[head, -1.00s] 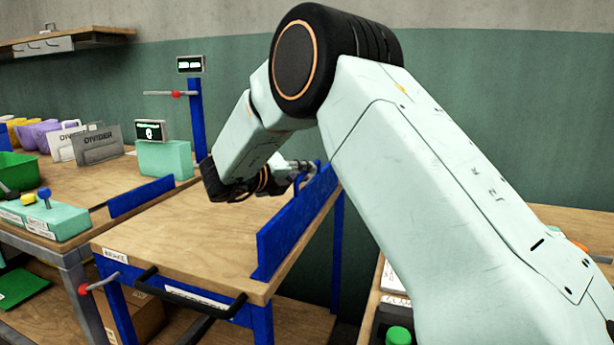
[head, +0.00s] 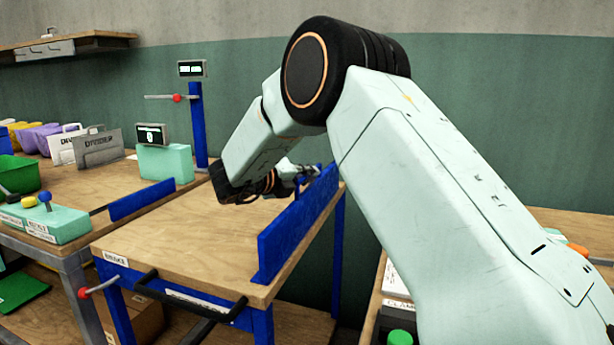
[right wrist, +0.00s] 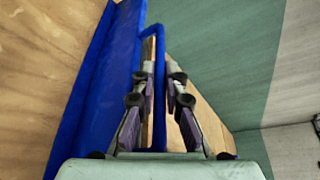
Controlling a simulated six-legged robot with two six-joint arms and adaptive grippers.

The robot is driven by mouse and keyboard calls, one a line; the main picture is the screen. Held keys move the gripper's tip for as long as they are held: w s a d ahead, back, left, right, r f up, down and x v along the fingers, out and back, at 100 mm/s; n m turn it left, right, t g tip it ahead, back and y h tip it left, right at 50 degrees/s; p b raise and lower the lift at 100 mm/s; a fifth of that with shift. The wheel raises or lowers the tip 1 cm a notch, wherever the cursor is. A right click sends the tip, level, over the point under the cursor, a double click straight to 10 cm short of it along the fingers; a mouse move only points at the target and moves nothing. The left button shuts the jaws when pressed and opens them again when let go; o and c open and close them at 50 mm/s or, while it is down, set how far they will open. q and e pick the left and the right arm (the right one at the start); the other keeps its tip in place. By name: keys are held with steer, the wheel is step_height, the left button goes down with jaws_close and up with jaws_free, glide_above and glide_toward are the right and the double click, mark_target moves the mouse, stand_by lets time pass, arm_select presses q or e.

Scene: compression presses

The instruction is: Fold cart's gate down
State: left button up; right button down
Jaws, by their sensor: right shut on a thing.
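The cart (head: 180,235) has a wooden top and a blue frame. A long blue board, its gate (head: 285,235), stands upright along the right edge of the top. In the right wrist view the gate (right wrist: 105,75) runs along the left, with a thin blue loop handle (right wrist: 160,75) beside it. My right gripper (head: 303,172) is at the far part of the gate. In the wrist view its fingers (right wrist: 161,95) are on both sides of the loop, shut on it. My left gripper is not in view.
A black push handle (head: 190,300) and red-knobbed lever (head: 84,293) are at the near end. A workbench (head: 90,190) with dividers and bins stands left. The cart top is bare.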

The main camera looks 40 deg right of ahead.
stand_by(0.4)
steer(key=w+a+f+n+h+p, duration=0.2)
steer(key=w+a+n, duration=0.1)
steer(key=w+n, duration=0.3)
steer(key=shift+w+a+g+h, duration=0.3)
steer(key=shift+w+h, duration=0.1)
steer(key=shift+w, duration=0.1)
stand_by(0.5)
steer(key=c, duration=1.7)
jaws_free()
steer(key=a, duration=0.8)
steer(key=s+a, duration=0.1)
steer(key=a, duration=0.3)
steer(key=shift+f, duration=0.1)
